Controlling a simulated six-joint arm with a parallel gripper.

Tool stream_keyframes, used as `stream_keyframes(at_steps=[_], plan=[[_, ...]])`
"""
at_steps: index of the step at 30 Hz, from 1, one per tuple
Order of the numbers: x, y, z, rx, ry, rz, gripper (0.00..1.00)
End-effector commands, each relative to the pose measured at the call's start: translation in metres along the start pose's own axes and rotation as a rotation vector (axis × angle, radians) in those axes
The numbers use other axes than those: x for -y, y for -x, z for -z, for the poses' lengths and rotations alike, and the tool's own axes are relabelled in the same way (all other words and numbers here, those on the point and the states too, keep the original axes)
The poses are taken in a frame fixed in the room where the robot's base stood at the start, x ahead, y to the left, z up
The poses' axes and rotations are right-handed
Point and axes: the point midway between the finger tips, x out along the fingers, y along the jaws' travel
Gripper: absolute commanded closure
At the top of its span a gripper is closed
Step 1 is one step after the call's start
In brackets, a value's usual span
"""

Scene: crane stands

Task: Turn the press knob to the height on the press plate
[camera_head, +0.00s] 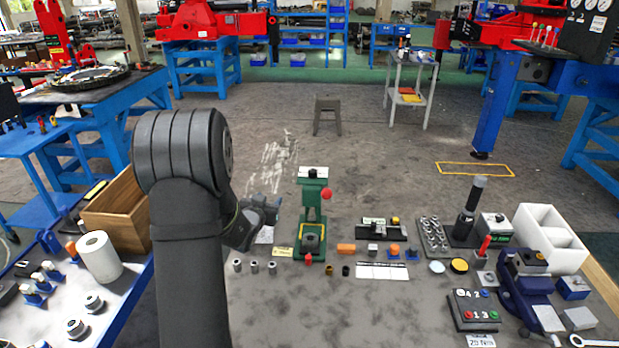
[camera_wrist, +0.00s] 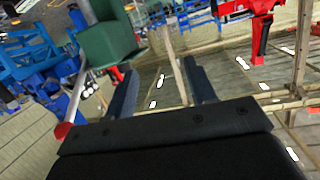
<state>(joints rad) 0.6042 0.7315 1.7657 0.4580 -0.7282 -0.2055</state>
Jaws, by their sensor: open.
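The green press (camera_head: 311,230) stands upright on the table, right of my gripper (camera_head: 270,208). A red ball (camera_head: 327,194) sits at its upper right, and a small red knob (camera_head: 308,258) is at the front of its base. A small pale yellow plate (camera_head: 282,252) with unreadable text lies left of the base; I cannot tell if it is the press plate. In the wrist view my gripper (camera_wrist: 164,80) is open, with nothing between its two fingers. The green press head (camera_wrist: 108,38) is at upper left there, beyond the left finger, and a red ball (camera_wrist: 62,131) shows at lower left.
Small grey cylinders (camera_head: 254,267) stand in front of my gripper. A wooden box (camera_head: 118,212) and a white roll (camera_head: 98,256) are at left. The table's front middle is clear.

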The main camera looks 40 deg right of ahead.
Motion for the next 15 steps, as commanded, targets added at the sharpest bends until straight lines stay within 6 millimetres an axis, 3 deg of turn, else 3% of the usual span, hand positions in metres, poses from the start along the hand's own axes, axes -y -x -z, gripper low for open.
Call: stream_keyframes(at_steps=[7,15], plan=[[-0.041,0.018,0.002,-0.196,0.024,-0.198,0.5],[-0.055,0.019,0.006,-0.25,0.039,-0.26,0.5]])
